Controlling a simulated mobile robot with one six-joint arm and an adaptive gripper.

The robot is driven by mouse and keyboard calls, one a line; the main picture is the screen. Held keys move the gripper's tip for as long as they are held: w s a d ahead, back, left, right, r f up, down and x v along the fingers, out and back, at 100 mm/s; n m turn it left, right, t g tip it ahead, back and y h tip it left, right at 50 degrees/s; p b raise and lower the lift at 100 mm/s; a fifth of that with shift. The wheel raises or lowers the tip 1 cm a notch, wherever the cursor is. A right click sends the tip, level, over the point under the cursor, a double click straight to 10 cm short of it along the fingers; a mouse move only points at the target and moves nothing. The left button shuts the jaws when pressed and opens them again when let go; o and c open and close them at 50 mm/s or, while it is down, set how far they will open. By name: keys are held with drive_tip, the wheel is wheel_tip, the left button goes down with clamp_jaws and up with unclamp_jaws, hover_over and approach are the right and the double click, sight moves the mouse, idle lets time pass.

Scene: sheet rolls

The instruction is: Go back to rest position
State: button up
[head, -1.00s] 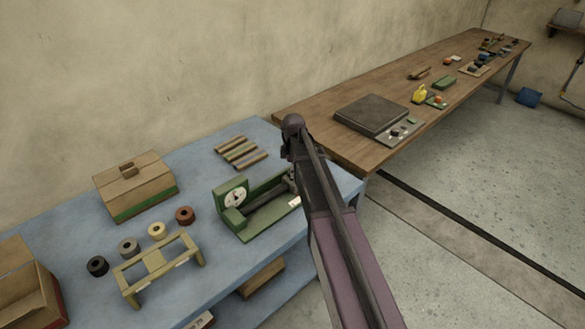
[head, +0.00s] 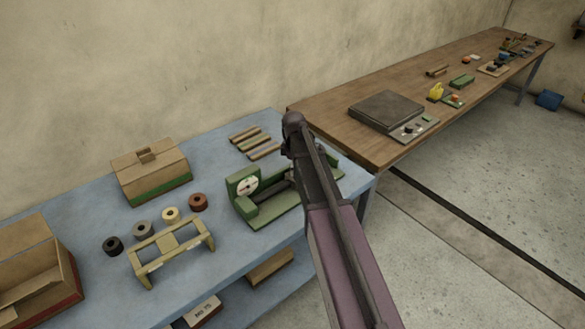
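My arm (head: 335,225) rises from the bottom of the head view and ends in a dark rounded joint (head: 294,121) over the blue table. My gripper itself does not show, so its state is not visible. A green device with a round dial (head: 245,186) sits on the blue table, its right part covered by my arm. Several long thin rolls or bars (head: 258,143) lie behind the device.
The blue table (head: 95,210) also holds a tan stand (head: 147,276), a cardboard box (head: 150,178) and an open carton (head: 70,280). A lower shelf carries more boxes (head: 203,309). A wooden bench (head: 330,107) with a grey plate (head: 385,110) runs along the wall.

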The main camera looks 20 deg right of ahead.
drive_tip(key=shift+o, duration=1.4)
drive_tip(key=shift+s, duration=0.25)
drive_tip(key=shift+d, duration=0.1)
drive_tip(key=shift+w+r, duration=0.1)
